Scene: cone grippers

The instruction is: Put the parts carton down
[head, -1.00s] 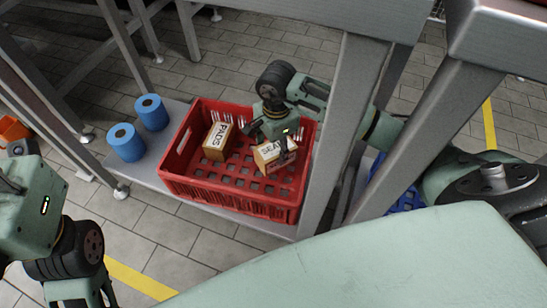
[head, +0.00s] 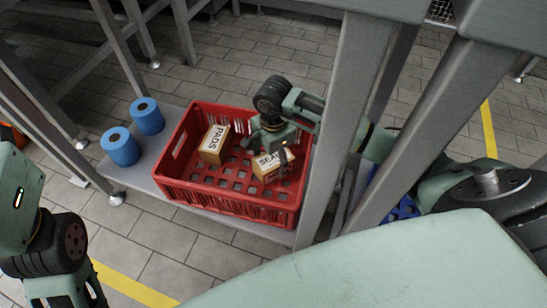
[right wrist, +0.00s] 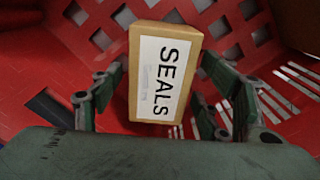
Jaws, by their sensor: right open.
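A tan carton with a white SEALS label (head: 264,165) is in the right part of the red crate (head: 228,202), seemingly on its floor. In the right wrist view the SEALS carton (right wrist: 160,75) stands between my finger pairs, label facing me. My right gripper (head: 276,152) is inside the crate, above and around this carton. Its fingers are open, one pair on each side, with narrow gaps at the carton's sides. My left gripper (head: 66,292) is at the lower left, away from the crate, its fingertips cut off by the frame.
A second carton, labelled PADS (head: 213,144), stands in the crate's left part. Two blue rolls (head: 121,147) (head: 147,116) stand on the grey shelf (head: 150,177) left of the crate. A metal post (head: 340,130) rises close to the crate's right side, beside my right arm.

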